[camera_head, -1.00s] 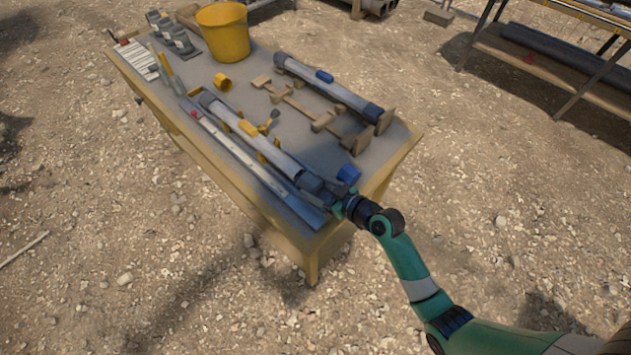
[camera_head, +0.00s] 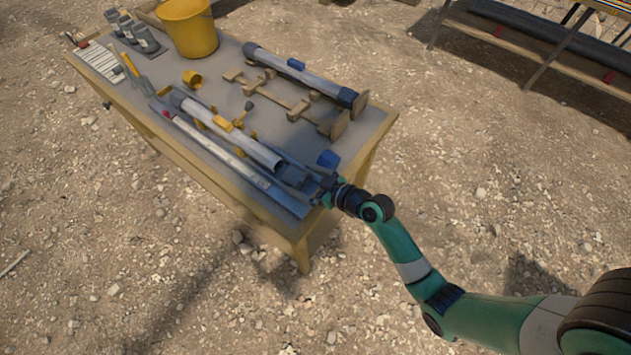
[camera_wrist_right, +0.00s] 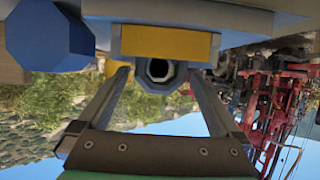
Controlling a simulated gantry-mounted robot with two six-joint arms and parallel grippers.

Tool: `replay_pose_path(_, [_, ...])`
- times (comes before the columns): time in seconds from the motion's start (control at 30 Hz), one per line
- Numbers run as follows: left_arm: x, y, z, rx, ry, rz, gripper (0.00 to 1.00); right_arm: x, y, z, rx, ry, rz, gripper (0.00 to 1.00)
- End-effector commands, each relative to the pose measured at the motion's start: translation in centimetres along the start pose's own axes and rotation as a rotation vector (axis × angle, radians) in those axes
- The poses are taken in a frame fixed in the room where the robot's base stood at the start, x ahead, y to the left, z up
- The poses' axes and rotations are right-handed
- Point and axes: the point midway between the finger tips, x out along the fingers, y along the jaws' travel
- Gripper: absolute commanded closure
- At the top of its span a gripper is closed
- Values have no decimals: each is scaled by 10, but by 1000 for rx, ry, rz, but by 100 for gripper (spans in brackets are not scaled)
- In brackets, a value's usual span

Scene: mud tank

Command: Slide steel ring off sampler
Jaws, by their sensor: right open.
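The sampler (camera_head: 255,149) is a pale tube lying in yellow holders along the table's near side. A dark grey steel ring (camera_head: 293,174) is at its near end, with what looks like a small gap between it and the pale tube's open end. In the right wrist view the ring (camera_wrist_right: 143,75) appears end-on, with a dark hole. My right gripper (camera_head: 310,185) is at the table's near corner, close to the ring. Its open fingers (camera_wrist_right: 159,72) appear on either side of the ring; contact cannot be told. My left gripper is out of view.
A blue cap (camera_head: 328,159) stands beside the sampler's end; it is large in the wrist view (camera_wrist_right: 50,35). A second tube (camera_head: 315,80), a wooden rack (camera_head: 270,90), a yellow bucket (camera_head: 189,30) and a long ruler (camera_head: 215,147) are on the table (camera_head: 350,140).

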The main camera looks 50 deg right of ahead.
Motion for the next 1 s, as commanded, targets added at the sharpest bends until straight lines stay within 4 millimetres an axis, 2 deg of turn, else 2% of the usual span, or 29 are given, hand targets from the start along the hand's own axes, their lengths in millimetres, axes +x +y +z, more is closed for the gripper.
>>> replay_pose_path(0.3, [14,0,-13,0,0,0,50,-66,1,-2,3,-1,4,0])
replay_pose_path(0.5, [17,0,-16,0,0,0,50,-99,1,-1,2,0,3,0])
replay_pose_path(0.67, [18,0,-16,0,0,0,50,-109,0,-1,0,1,1,0])
replay_pose_path(1.0, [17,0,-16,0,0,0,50,-109,0,-1,0,1,0,0])
